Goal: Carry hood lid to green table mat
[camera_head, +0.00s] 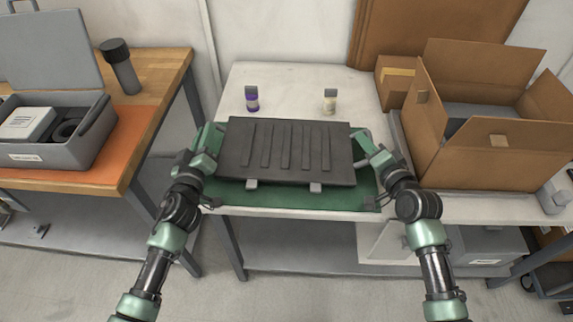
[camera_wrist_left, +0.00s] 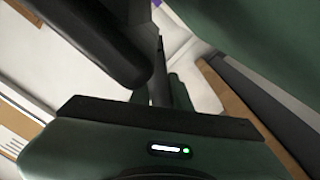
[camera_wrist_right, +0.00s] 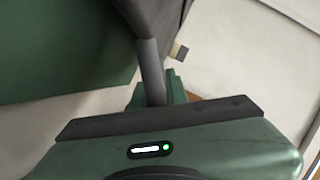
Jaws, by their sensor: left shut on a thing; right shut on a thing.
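The hood lid (camera_head: 287,152) is a dark grey slab with several raised ribs and two small light tabs on its front edge. It is over the green table mat (camera_head: 300,198), which shows along its front and sides. I cannot tell whether the lid touches the mat. My left gripper (camera_head: 212,148) is shut on the lid's left side, and my right gripper (camera_head: 366,146) is shut on its right side. In the right wrist view a grey bar (camera_wrist_right: 150,70) runs into the jaws. The left wrist view is mostly filled by dark close parts.
A purple-labelled bottle (camera_head: 251,99) and a yellow-labelled bottle (camera_head: 330,101) stand behind the lid on the white table (camera_head: 290,78). An open cardboard box (camera_head: 470,150) is at the right. A wooden bench (camera_head: 160,80) with an open grey case (camera_head: 75,145) is at the left.

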